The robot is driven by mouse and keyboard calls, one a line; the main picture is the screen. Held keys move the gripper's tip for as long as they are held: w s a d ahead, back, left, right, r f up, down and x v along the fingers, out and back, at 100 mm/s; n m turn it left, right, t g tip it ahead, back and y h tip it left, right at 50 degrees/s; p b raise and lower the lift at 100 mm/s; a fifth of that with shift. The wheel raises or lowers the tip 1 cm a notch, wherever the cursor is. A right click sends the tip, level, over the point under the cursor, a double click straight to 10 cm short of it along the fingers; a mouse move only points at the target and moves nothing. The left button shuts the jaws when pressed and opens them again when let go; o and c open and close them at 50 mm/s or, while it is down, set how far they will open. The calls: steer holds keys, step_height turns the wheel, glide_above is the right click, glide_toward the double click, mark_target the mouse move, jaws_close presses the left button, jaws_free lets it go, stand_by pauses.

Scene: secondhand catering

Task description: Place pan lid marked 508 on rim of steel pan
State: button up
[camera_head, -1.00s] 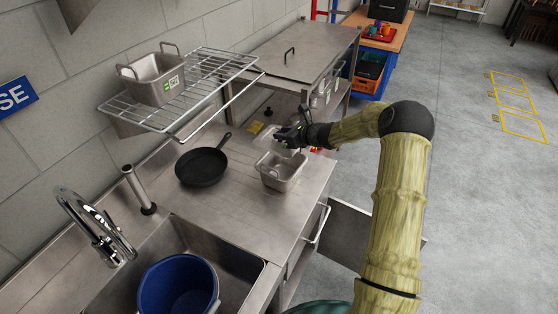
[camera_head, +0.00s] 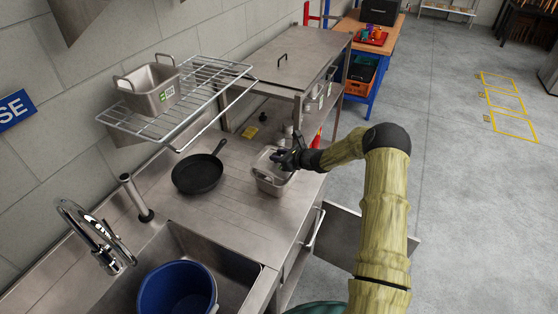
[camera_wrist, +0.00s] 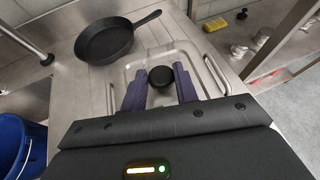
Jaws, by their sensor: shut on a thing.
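The steel pan (camera_head: 270,187) stands on the steel counter, with a wire handle at each end. In the wrist view its handles (camera_wrist: 216,77) show on both sides of the lid. The pan lid (camera_wrist: 160,56) is a pale rectangular plate with a round black knob (camera_wrist: 161,77). My gripper (camera_wrist: 161,84) is shut on the knob, one dark finger on each side. In the head view my gripper (camera_head: 283,160) is directly over the pan and hides most of the lid. The lid lies over the pan opening; I cannot tell whether it touches the rim. No marking is readable.
A black skillet (camera_head: 198,173) sits left of the pan. A second steel pan (camera_head: 153,88) stands on the wire shelf (camera_head: 208,72). A yellow sponge (camera_head: 250,132) and small items lie behind. A sink with a blue bucket (camera_head: 178,290) is in front.

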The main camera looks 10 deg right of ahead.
steer(key=shift+f+p, duration=0.4)
steer(key=shift+f, duration=1)
steer(key=o, duration=1.1)
steer(key=shift+d, duration=0.1)
steer(key=b+v, duration=0.4)
steer(key=v, duration=0.8)
